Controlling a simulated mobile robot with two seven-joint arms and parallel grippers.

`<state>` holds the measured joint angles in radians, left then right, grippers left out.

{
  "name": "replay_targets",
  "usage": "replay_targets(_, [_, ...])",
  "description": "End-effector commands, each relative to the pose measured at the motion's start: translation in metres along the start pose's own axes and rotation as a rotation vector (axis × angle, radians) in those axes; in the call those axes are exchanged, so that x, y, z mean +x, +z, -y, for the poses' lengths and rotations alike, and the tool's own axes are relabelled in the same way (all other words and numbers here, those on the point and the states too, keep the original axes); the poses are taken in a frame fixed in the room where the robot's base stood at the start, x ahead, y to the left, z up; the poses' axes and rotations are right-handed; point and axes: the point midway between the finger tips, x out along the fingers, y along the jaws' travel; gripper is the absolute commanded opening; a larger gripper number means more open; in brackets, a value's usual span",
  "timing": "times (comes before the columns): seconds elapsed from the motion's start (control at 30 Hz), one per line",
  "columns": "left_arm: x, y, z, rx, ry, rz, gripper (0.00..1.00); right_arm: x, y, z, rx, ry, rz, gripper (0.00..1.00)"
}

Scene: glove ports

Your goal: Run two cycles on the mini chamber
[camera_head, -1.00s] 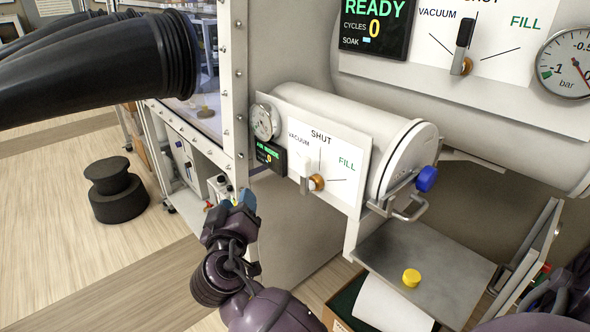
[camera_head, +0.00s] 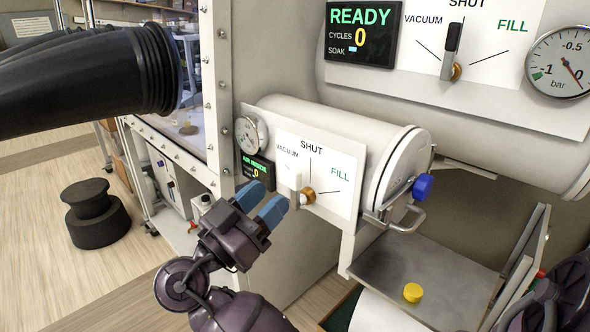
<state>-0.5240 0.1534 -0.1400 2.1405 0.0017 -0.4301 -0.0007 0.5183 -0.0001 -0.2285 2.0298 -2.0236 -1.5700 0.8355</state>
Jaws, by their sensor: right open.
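The mini chamber (camera_head: 335,110) is a small white horizontal cylinder. Its round end door (camera_head: 408,165) looks closed, with a blue knob (camera_head: 422,187) and a metal handle. Its panel (camera_head: 345,150) reads VACUUM, SHUT and FILL. A white valve lever (camera_head: 295,183) on an orange-brown hub stands roughly upright there. A small gauge (camera_head: 251,134) and a dark display (camera_head: 256,171) with green text and a yellow digit, apparently 0, sit at its left. My right gripper (camera_head: 262,203) has blue fingers, open and empty, just left of the lever and apart from it. My left gripper is not in view.
The large chamber above has its own lever (camera_head: 452,42), gauge (camera_head: 563,62) and READY display (camera_head: 360,35) showing cycles 0. Black glove sleeves (camera_head: 90,80) project at upper left. A yellow cap (camera_head: 412,292) sits on a metal shelf (camera_head: 380,265) below the door. A black stool (camera_head: 95,213) stands left.

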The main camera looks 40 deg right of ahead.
Motion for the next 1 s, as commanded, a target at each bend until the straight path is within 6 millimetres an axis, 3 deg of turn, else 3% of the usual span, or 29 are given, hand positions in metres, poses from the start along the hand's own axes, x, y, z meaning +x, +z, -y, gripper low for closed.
replay_targets(0.2, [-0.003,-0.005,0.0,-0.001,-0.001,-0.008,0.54,0.039,-0.002,-0.001,0.002,0.001,-0.003,0.47])
replay_targets(0.4, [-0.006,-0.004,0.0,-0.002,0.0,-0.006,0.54,0.062,-0.001,0.0,0.0,0.0,-0.001,0.47])
replay_targets(0.87, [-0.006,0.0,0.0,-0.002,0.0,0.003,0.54,0.071,0.0,0.0,-0.003,-0.003,0.0,0.47])
replay_targets(1.0, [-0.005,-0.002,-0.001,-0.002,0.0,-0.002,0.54,0.071,0.0,0.0,-0.002,-0.003,0.0,0.25])
